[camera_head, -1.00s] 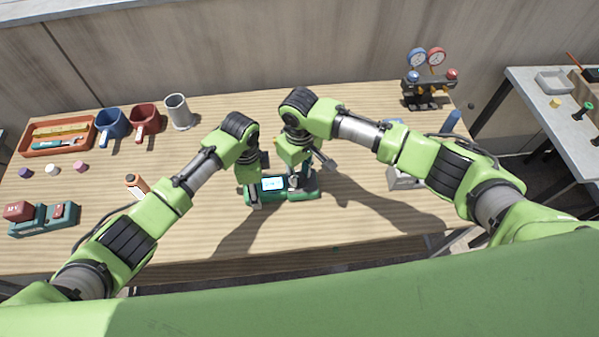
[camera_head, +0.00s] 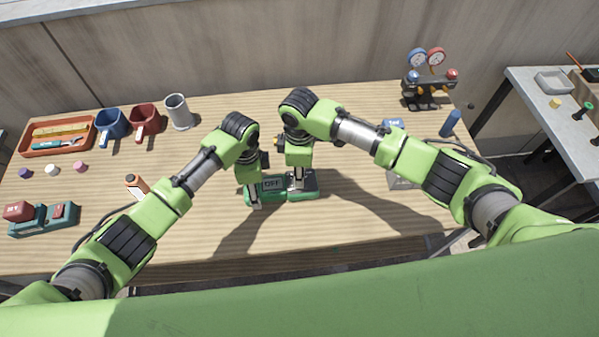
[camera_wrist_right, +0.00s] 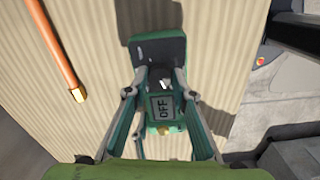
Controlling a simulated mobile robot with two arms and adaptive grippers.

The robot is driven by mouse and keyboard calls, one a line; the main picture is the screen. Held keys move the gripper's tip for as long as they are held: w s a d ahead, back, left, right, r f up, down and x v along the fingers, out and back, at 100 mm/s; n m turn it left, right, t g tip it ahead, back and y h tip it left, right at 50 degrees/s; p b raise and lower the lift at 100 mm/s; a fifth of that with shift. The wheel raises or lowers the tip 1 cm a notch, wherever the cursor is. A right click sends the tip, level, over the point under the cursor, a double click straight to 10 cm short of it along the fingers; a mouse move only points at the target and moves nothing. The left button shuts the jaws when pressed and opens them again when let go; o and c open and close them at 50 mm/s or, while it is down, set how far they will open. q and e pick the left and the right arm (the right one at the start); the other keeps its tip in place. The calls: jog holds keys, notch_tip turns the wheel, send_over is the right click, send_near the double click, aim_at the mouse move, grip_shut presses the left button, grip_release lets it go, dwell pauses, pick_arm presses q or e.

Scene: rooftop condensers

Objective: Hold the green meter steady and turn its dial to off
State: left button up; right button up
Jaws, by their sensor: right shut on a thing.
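The green meter (camera_head: 283,195) lies on the wooden table in front of me. Its screen (camera_head: 272,184) is grey and reads OFF; the same word shows on the screen in the right wrist view (camera_wrist_right: 162,107). My right gripper (camera_head: 296,185) points down over the right part of the meter and is shut on the dial. The dial is mostly hidden by the fingers (camera_wrist_right: 160,95). My left gripper (camera_head: 254,195) is down at the meter's left end, and I cannot tell how far its fingers are closed.
A grey mug (camera_head: 180,112), a red mug (camera_head: 145,122), a blue mug (camera_head: 112,124) and an orange tray (camera_head: 86,145) stand at the back left. A gauge manifold (camera_head: 426,80) stands at the back right. An orange-capped bottle (camera_head: 134,185) is left of my left gripper.

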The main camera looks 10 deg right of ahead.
jog(key=shift+n, duration=1)
jog(key=o, duration=1.1)
notch_tip(320, 180, up, 12)
